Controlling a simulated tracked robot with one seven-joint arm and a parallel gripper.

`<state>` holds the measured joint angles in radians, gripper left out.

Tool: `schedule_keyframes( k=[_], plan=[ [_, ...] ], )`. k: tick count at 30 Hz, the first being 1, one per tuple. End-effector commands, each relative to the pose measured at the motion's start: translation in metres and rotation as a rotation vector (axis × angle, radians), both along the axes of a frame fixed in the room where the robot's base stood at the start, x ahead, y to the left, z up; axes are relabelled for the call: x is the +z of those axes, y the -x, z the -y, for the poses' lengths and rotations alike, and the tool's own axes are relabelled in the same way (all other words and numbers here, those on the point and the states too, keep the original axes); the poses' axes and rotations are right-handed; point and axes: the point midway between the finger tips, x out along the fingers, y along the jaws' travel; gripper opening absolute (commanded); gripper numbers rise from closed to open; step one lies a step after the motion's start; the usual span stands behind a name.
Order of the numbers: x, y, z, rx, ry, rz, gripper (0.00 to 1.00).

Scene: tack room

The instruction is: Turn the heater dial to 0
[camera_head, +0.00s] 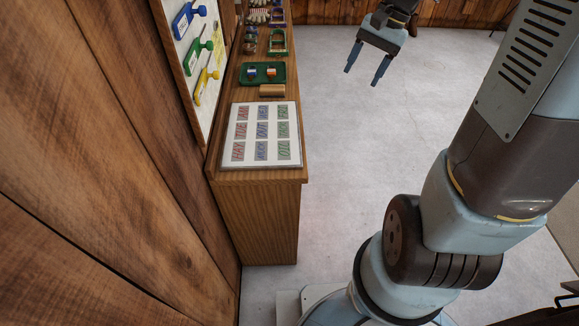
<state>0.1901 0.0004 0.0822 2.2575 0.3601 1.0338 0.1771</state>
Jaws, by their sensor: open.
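No heater or dial shows in this view. My gripper (367,74) is at the top, right of the wooden cabinet. Its two fingers are apart, point down and hold nothing. It hangs over open floor and touches nothing that I can see. The rest of my arm comes in from the right side.
A wooden cabinet (254,222) stands along the left wall. On it are a white board of word cards (262,168), a wooden block (272,91), a green tray (248,75) and several small items. Coloured tags (205,82) hang on a wall board. The pale floor (350,140) is clear.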

Motion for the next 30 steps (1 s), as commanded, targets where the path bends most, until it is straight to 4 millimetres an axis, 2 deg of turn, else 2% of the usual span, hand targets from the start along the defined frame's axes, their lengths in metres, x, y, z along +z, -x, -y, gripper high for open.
schedule_keyframes(
  k=[1,6,15,30],
  plan=[
    [-0.012,-0.008,0.001,-0.024,-0.021,-0.038,0.62],
    [-0.046,-0.031,0.001,-0.109,-0.097,-0.151,0.62],
    [-0.114,-0.066,0.001,-0.264,-0.231,-0.352,0.62],
    [-0.242,-0.102,0.001,-0.537,-0.466,-0.689,0.62]
  ],
)
